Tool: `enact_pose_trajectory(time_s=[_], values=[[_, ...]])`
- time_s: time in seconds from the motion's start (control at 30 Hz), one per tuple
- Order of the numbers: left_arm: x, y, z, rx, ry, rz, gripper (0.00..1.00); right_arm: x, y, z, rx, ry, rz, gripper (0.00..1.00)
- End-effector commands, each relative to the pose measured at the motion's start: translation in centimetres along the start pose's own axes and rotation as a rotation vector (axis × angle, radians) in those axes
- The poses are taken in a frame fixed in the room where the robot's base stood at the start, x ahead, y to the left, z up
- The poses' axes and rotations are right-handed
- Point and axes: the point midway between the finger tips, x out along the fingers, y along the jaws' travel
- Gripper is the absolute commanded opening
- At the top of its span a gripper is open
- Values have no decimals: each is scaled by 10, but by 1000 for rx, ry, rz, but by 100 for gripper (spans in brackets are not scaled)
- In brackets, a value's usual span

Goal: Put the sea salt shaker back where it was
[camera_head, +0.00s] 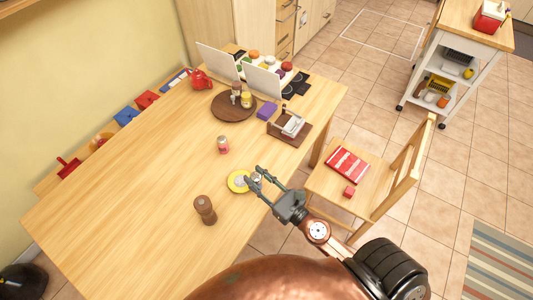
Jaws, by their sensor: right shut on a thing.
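My right gripper (260,182) reaches in from the lower right over the table's near edge. It is shut on a small pale, grey-topped thing (257,177), which looks like the sea salt shaker; its label is too small to read and the fingers partly cover it. A yellow plate (234,186) with a pale middle lies just left of the fingertips. Whether the held thing touches the plate or table, I cannot tell. A round dark wooden board (222,112) farther back carries small shakers or jars. My left gripper is out of view.
A wooden holder (291,128), purple block (267,110) and red teapot (201,80) are farther back. The table's left part is clear. A chair (375,190) stands at right.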

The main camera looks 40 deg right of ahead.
Motion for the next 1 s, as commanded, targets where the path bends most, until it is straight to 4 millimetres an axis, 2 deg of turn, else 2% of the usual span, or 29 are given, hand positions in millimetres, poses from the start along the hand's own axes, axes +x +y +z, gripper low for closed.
enact_pose_trajectory(time_s=[0.03, 0.13, 0.2, 0.33, 0.43, 0.57, 0.83, 1.0], values=[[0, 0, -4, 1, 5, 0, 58, 7, -15, 10, -9, -6, 40, 1], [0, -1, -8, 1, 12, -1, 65, 14, -39, 26, -6, 0, 114, 1], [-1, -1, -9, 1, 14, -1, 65, 16, -52, 37, -2, 8, 154, 1], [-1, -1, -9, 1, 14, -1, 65, 16, -68, 51, 3, 20, 202, 1], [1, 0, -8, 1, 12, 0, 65, 20, -75, 52, 6, 25, 217, 1], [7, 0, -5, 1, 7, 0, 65, 38, -88, 42, 8, 26, 220, 1], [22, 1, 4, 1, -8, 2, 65, 90, -125, 10, 9, 26, 218, 1], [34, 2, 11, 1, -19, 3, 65, 110, -139, -22, 11, 27, 218, 1]])
